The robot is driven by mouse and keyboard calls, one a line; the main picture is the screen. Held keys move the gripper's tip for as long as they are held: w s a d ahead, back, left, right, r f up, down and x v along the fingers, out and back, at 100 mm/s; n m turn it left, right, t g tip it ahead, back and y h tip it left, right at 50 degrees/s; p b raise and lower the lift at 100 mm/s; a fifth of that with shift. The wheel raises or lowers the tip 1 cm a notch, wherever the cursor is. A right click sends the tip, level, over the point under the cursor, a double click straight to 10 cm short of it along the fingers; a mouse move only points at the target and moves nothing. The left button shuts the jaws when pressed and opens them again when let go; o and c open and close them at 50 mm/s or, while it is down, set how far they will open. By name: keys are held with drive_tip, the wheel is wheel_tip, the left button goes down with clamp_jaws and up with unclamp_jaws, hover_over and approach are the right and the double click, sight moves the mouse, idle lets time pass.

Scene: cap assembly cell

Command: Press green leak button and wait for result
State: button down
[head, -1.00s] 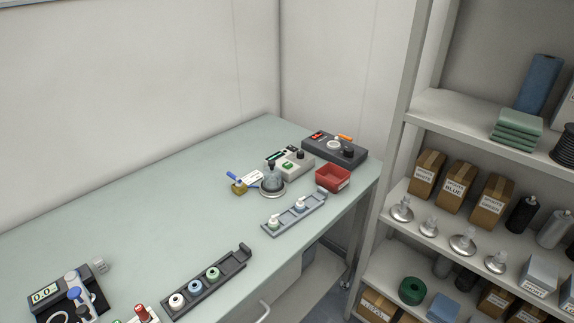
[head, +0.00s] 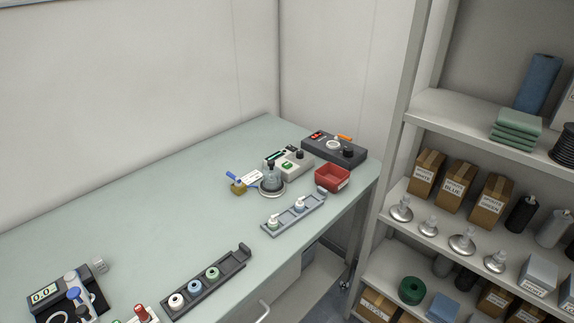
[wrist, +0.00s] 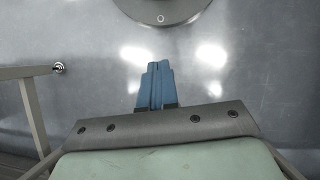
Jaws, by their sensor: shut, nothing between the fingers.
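A light grey box (head: 296,166) with a small dark display and a green button (head: 288,163) stands at the far end of the table in the head view. Its button is small, and I cannot read any label or result there. A clear domed chamber (head: 271,180) on a round base stands right in front of the box. My gripper (wrist: 157,68) shows only in the wrist view, with its blue fingers shut together and empty. It is over a shiny grey surface, away from the button, which is not in that view.
A dark box with a red display (head: 334,151), a red bin (head: 332,178) and a grey rack with white-topped pieces (head: 309,208) are near the chamber. A dark rack (head: 243,259) lies nearer. The table's middle left is clear. A round disc (wrist: 160,8) tops the wrist view.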

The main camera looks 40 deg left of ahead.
drive_tip(key=w+a+r+n+t+h, duration=0.1)
drive_tip(key=w+a+r+n+t, duration=0.1)
drive_tip(key=w+a+r, duration=0.8)
drive_tip(key=w+a+r+n+t, duration=0.1)
drive_tip(key=w+a+r+t, duration=0.1)
drive_tip(key=w+a+r, duration=0.85)
drive_tip(key=w+a+r+n+t, duration=0.1)
drive_tip(key=w+a+r, duration=0.1)
drive_tip(key=a+r, duration=0.8)
drive_tip(key=w+a+r+n+t, duration=0.1)
drive_tip(key=w+a+r, duration=0.1)
drive_tip(key=a+r, duration=0.8)
drive_tip(key=w+a+r+n+t, duration=0.1)
drive_tip(key=w+a+r, duration=0.1)
drive_tip(key=a+r, duration=0.8)
drive_tip(key=shift+w+a+t+y, duration=0.15)
drive_tip(key=shift+a+t+y, duration=0.2)
drive_tip(key=shift+a, duration=1.55)
drive_tip(key=s+a+r+m+t+h, duration=0.1)
drive_tip(key=a+r+t, duration=0.15)
drive_tip(key=a, duration=0.35)
drive_tip(key=s+a+r+t, duration=0.1)
drive_tip(key=a+r, duration=0.2)
drive_tip(key=a, duration=0.3)
wheel_tip(320, 180, up, 4)
drive_tip(key=m+t, duration=0.1)
drive_tip(key=t, duration=0.2)
hover_over(284, 164)
drive_tip(key=shift+s+f, duration=0.1)
drive_tip(key=shift+f, duration=0.1)
